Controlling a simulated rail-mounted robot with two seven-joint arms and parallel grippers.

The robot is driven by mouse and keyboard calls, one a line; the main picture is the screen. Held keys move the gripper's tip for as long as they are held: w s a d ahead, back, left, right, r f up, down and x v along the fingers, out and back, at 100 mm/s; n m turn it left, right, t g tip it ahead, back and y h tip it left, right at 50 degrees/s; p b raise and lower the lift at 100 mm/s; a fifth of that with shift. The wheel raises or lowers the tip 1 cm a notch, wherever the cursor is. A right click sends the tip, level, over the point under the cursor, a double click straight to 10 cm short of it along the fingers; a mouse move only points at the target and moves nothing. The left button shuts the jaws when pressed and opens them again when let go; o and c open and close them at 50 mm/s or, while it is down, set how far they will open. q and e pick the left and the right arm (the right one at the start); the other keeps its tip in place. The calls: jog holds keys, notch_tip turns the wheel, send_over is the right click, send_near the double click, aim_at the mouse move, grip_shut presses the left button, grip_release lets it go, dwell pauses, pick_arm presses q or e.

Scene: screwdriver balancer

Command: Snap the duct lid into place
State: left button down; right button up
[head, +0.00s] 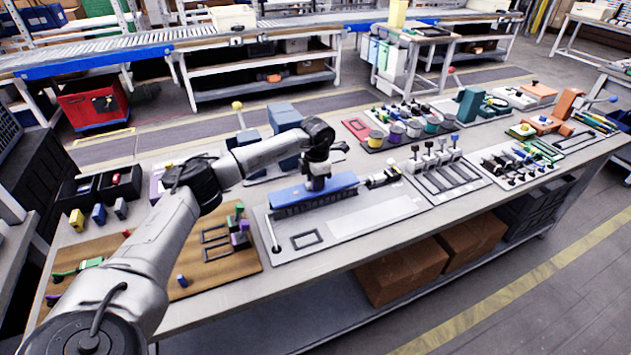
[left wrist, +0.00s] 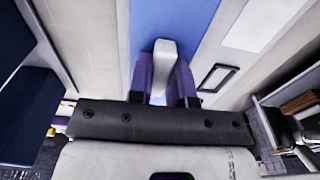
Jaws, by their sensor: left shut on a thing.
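The blue duct lid (head: 338,183) lies lengthwise along the slotted dark duct (head: 300,208) on a light grey board (head: 385,212). I cannot tell whether the lid is fully seated. My left gripper (head: 316,186) comes down from above near the middle of the lid. In the left wrist view the blue lid (left wrist: 172,18) runs under my left gripper (left wrist: 163,75), whose purple fingers are shut on a pale upright grip at the lid. The fingers hide part of the lid. My right gripper is in neither view.
A board with a row of upright levers (head: 437,155) stands to the right. A brown board with coloured blocks (head: 190,262) is at the left front. Blue blocks (head: 284,118) stand behind my arm. The front strip of the table is clear.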

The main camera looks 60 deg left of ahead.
pick_arm(q)
jog(key=shift+f, duration=0.3)
dwell(0.4)
jog(key=shift+f, duration=0.15)
dwell(0.6)
jog(key=shift+f, duration=0.35)
dwell(0.5)
jog(key=shift+p, duration=0.45)
dwell(0.3)
jog(key=c, duration=1)
grip_release()
jog(key=r+p, duration=0.1)
jog(key=r, duration=0.6)
jog(key=r+p, duration=0.2)
jog(key=r, duration=0.4)
jog(key=shift+w+r+p, duration=0.2)
jog(key=shift+r+p, duration=0.1)
jog(key=shift+r, duration=0.1)
